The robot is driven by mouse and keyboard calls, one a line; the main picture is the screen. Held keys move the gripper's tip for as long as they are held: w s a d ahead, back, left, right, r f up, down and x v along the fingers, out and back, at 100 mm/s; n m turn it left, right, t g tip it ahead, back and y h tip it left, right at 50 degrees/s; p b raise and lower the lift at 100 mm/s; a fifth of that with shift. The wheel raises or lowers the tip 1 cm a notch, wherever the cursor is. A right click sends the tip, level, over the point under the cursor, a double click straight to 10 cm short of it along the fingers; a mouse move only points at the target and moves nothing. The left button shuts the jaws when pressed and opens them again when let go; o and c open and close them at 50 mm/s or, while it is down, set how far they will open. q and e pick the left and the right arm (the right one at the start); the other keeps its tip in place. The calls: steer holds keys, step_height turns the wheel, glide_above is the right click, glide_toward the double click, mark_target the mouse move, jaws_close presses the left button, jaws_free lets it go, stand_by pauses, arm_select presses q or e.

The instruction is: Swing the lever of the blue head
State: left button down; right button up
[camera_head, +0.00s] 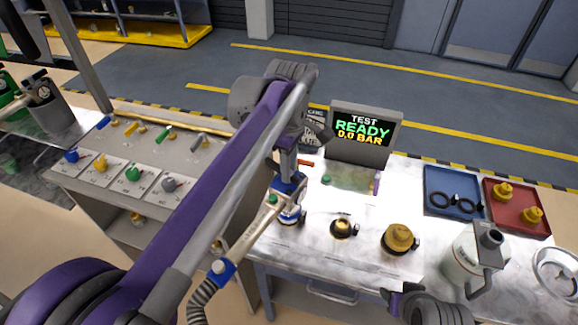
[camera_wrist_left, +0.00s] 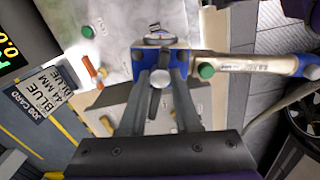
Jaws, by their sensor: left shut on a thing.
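The blue head (camera_head: 289,190) is on a silver filler handle with a green button (camera_head: 254,217) and sits over a port on the bench's left part. In the left wrist view the blue head (camera_wrist_left: 165,60) lies between my fingers, with the silver handle (camera_wrist_left: 250,67) running off to the right. My left gripper (camera_head: 288,178) is shut on the blue head from above; it also shows in the left wrist view (camera_wrist_left: 159,72). A round silver knob shows between the fingers; I cannot tell if it is the lever. My right gripper (camera_head: 393,300) shows partly at the bottom edge, its jaws unclear.
A test screen (camera_head: 362,132) reads READY, 0.0 BAR. Two brass-centred ports (camera_head: 400,238) (camera_head: 343,227), a blue tray (camera_head: 453,188), a red tray (camera_head: 517,213) and a white jug (camera_head: 468,259) occupy the bench. A corrugated hose (camera_head: 200,295) hangs from the handle.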

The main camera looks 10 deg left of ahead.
arm_select(q)
steer(key=c, duration=0.6)
jaws_free()
step_height(320, 180, up, 11)
steer(key=shift+f+p, duration=0.1)
steer(key=shift+p, duration=0.45)
arm_select(e)
steer(key=shift+w+r, duration=0.45)
steer(key=shift+r, duration=0.35)
steer(key=shift+s, duration=0.1)
